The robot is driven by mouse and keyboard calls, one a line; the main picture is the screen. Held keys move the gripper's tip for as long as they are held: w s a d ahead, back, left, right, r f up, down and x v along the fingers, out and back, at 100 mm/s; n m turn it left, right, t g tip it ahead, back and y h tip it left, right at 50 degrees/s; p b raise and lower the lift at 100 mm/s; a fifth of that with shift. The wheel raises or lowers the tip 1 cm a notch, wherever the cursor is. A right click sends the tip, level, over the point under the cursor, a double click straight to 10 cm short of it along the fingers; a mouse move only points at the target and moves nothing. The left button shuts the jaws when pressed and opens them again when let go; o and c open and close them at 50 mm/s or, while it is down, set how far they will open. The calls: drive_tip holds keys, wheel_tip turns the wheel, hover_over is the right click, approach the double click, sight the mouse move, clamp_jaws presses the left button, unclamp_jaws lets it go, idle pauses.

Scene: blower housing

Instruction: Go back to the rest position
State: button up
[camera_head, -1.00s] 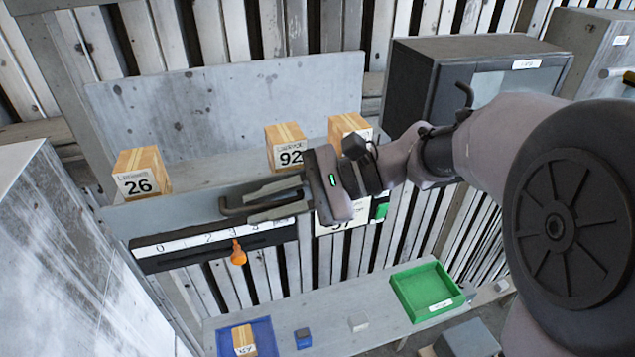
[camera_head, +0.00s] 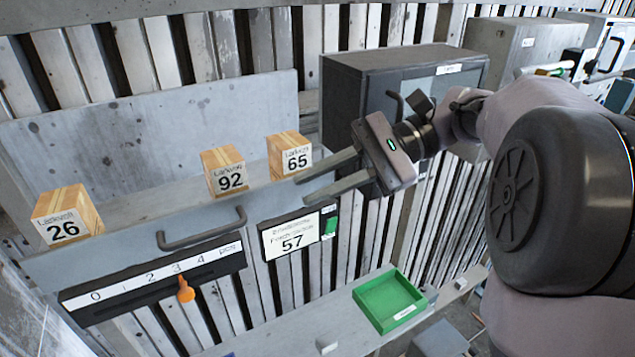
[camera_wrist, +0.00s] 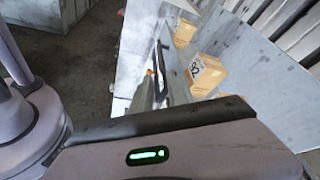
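My gripper (camera_head: 297,202) is in the middle of the head view, in front of the shelf and below the box labelled 65 (camera_head: 289,157). Its two fingers are apart with nothing between them. A dark bar handle (camera_head: 202,232) on the front of the shelf is to the left of the fingertips and clear of them.
Boxes labelled 26 (camera_head: 68,217) and 92 (camera_head: 226,172) stand on the shelf. Below are a 0-to-4 scale with an orange pointer (camera_head: 185,291) and a sign reading 57 (camera_head: 291,238). A green tray (camera_head: 389,301) lies on the lower bench. A dark cabinet (camera_head: 362,97) stands behind my arm.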

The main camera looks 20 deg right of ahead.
drive_tip(key=shift+a, duration=0.1)
drive_tip(key=s+a+f+n+h+b, duration=0.1)
drive_tip(key=s+a+f+h+b, duration=0.2)
drive_tip(key=f+b, duration=0.65)
drive_tip(key=s+f+n+h+b, duration=0.15)
drive_tip(key=s+f+b, duration=0.45)
drive_tip(key=f, duration=0.7)
drive_tip(key=s+a+f+n+h+b, duration=0.1)
drive_tip(key=s+a+f+h+b, duration=0.2)
drive_tip(key=f+b, duration=0.7)
drive_tip(key=s+d+f+n+t+h+b, duration=0.1)
drive_tip(key=d+f+t+h+b, duration=0.1)
drive_tip(key=f+b, duration=0.5)
drive_tip(key=s+d+f+n+t+h+b, duration=0.1)
drive_tip(key=f+t+b, duration=0.3)
drive_tip(key=f, duration=1)
drive_tip(key=d+n+h+b, duration=0.1)
drive_tip(key=b, duration=0.2)
drive_tip(key=shift+d+f+h, duration=0.2)
drive_tip(key=shift+d+h, duration=0.1)
drive_tip(key=shift+h, duration=0.05)
